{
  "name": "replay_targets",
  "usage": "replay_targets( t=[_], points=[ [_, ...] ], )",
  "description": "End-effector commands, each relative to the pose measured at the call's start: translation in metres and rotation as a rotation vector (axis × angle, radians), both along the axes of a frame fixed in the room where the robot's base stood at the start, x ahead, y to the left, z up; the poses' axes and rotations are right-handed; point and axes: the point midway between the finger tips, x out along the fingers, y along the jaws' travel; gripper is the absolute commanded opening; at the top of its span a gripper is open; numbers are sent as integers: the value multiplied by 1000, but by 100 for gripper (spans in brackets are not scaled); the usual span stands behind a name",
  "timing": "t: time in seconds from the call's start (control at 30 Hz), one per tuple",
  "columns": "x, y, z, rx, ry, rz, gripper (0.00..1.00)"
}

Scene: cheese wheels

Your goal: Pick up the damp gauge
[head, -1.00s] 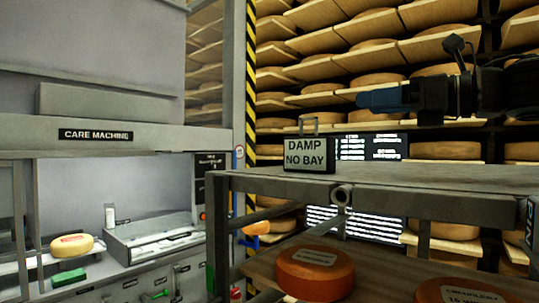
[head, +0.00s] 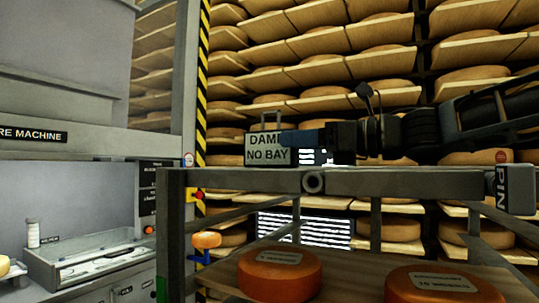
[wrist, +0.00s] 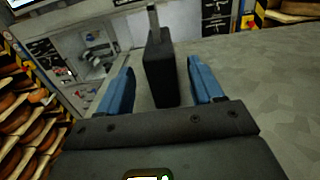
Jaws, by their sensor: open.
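The damp gauge (head: 262,153) is a dark box with a pale front reading "DAMP NO BAY" and a metal handle on top. It stands upright on the grey top of a metal rack (head: 400,182). My gripper (head: 284,138) is level with it from the right in the head view, and its blue fingers cover part of the label. In the wrist view the gauge (wrist: 159,72) stands between the two open fingers of my gripper (wrist: 160,75), with a gap visible on each side. The gauge's printed face is hidden there.
Orange cheese wheels (head: 279,275) lie on the rack's lower shelf. Shelves of cheese fill the back. The rack top is bare to the right of the gauge in the wrist view.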

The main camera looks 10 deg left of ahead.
Motion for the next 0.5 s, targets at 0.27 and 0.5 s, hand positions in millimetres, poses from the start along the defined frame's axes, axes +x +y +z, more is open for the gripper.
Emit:
replay_targets(
  t=[0.27,0.5],
  points=[
    [9,24,2,-1,-1,1,66],
    [18,48,1,-1,0,-1,66]
  ],
)
